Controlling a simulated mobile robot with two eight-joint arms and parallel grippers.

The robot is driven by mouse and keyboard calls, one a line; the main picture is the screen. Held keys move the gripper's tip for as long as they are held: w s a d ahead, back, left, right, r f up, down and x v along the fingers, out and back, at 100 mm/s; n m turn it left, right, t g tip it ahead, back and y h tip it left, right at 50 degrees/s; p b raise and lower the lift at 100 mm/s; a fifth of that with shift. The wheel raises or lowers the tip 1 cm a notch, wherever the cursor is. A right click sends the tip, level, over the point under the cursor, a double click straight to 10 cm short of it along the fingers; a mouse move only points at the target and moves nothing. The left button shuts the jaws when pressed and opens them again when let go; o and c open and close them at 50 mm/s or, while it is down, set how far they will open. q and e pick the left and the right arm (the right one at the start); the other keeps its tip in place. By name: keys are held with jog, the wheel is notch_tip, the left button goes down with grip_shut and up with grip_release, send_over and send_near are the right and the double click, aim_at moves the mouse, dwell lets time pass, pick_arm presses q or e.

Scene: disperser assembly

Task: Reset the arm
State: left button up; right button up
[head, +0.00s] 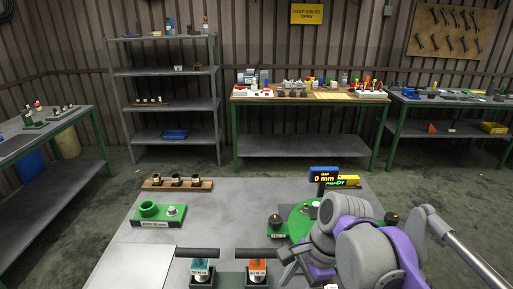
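My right arm comes in from the right over the workbench (220,217). The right gripper (290,262) is at the arm's end, low and beside the orange-bodied tool; its fingers are small and partly hidden by the arm. My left gripper is not in view. A teal-bodied tool (202,271) and an orange-bodied tool (257,272) stand upright in dark holders, each under a dark crossbar. A round green fixture (298,221) sits at the bench's right, partly covered by my arm. The blue display (323,174) above it reads "GAP 0 mm"; a "READY" sign is beside it.
A green block (148,209) with a ring and a metal piece sits at the left. A wooden rack (177,185) with several dark cups stands behind it. A pale panel (132,267) lies front left. The bench middle is clear. Shelves (164,74) and side benches stand farther back.

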jog(key=s+d+f+n+t+h, duration=0.1)
jog(key=s+d+f+n+t, duration=0.1)
jog(key=s+d+f+n, duration=0.2)
jog(key=s+d+f+n+t+h+p, duration=0.1)
jog(key=s+d+f+n+t+h, duration=0.1)
jog(key=d+f+n, duration=0.3)
notch_tip(320, 180, down, 4)
jog(key=s+n+t, duration=0.1)
jog(key=n, duration=0.4)
jog(key=shift+s+d+t+h, duration=0.3)
jog(key=shift+s+d, duration=0.05)
jog(key=shift+d, duration=0.05)
